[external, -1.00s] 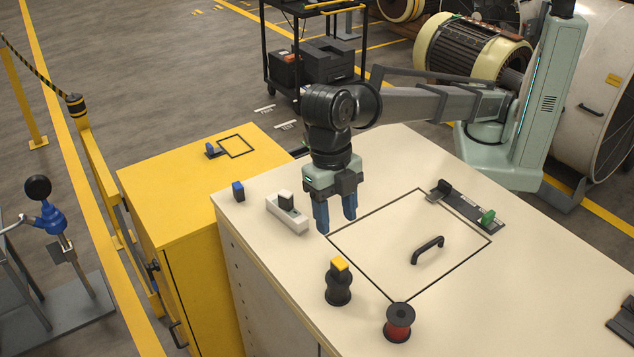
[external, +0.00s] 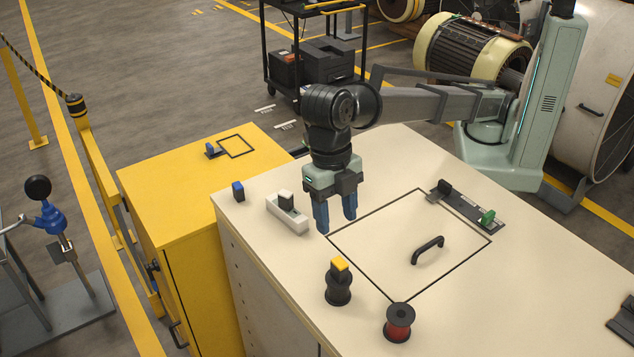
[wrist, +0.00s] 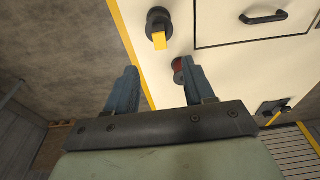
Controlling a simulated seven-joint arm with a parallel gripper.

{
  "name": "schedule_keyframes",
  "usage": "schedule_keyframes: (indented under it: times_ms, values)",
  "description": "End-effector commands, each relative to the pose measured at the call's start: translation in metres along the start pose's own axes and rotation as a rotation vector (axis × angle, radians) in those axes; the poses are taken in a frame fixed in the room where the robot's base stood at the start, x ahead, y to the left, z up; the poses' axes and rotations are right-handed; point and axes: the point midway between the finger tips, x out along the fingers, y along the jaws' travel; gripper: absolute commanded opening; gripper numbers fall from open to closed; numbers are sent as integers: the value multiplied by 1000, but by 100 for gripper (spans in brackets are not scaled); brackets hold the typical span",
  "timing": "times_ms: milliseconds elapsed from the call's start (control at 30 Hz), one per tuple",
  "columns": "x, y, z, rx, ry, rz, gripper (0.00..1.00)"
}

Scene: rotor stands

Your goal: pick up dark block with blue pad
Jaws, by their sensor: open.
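A small dark block with a blue face (external: 238,191) stands on the beige bench top near its back left corner. Another small dark piece with a blue part (external: 212,150) is on the yellow cabinet, beside a black square outline; at this size I cannot tell its parts well. My gripper (external: 337,222) points down over the bench, open and empty, to the right of the block and apart from it. In the wrist view my gripper (wrist: 159,67) shows two separated blue fingers with nothing between them. Neither blue piece can be made out in the wrist view.
A white holder (external: 288,222) with a dark block stands between the blue-faced block and my gripper. A black knob-shaped piece with yellow top (external: 338,285), a red spool (external: 399,322), a black handle (external: 427,250) and a dark rail with a green piece (external: 468,208) are also on the bench.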

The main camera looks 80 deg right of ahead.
Motion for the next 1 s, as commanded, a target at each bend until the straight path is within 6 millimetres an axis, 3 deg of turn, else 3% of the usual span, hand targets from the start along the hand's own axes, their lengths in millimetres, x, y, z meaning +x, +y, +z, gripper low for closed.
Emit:
schedule_keyframes:
  times_ms: [133, 233, 400, 600, 900, 967, 1000]
  values:
    - [-2, 4, 12, 14, 0, 2, 53]
    - [-6, 12, 43, 47, -1, 6, 53]
    - [-12, 30, 133, 142, -2, 14, 53]
    - [-17, 38, 241, 257, -9, 22, 53]
    - [-18, 26, 361, 363, -55, 30, 53]
    - [-16, 20, 382, 349, -79, 28, 53]
    - [-13, 18, 383, 313, -99, 25, 53]
